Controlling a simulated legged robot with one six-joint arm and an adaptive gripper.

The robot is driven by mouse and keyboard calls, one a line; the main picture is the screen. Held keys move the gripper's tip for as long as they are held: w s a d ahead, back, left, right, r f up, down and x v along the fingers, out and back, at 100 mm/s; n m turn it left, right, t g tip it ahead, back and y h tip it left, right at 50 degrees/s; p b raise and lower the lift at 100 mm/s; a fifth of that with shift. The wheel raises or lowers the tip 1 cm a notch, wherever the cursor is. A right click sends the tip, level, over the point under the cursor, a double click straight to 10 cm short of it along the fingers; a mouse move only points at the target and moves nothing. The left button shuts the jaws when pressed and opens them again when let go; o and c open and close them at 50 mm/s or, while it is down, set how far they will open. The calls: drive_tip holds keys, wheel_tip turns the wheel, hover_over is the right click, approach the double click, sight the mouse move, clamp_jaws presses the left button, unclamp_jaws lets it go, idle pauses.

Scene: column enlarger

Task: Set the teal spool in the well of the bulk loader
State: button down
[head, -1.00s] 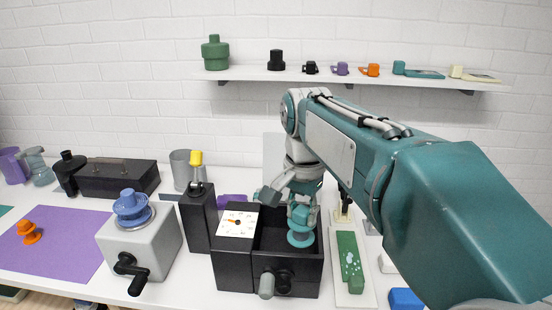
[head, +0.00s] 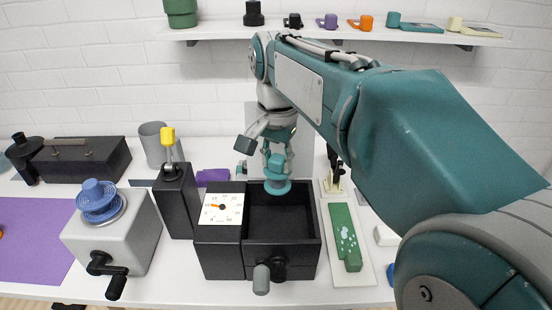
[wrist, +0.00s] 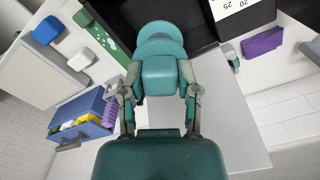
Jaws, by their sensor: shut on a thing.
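The teal spool (head: 277,187) hangs below my gripper (head: 277,163), which is shut on it. In the head view the spool overlaps the back rim of the black box's open well (head: 283,220); I take this box, with its white dial (head: 222,209) and front crank (head: 268,274), to be the bulk loader. The well looks empty. In the wrist view the spool (wrist: 158,42) sits between both fingers of my gripper (wrist: 160,82), its round flange over or beside the black box edge. Its exact height above the rim is unclear.
Left of the black box stand a black post with a yellow top (head: 172,190) and a grey crank box (head: 110,240) bearing a blue spool (head: 97,197). A green strip on a white board (head: 345,238) lies right. A blue bin (wrist: 80,125) shows in the wrist view.

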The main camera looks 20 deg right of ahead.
sight(278, 183)
drive_tip(key=n, duration=0.4)
drive_tip(key=shift+s+r, duration=0.1)
drive_tip(key=shift+r, duration=0.05)
drive_tip(key=shift+n, duration=0.4)
drive_tip(key=shift+f, duration=2.95)
drive_tip(key=shift+d+f, duration=0.1)
drive_tip(key=shift+f, duration=3.75)
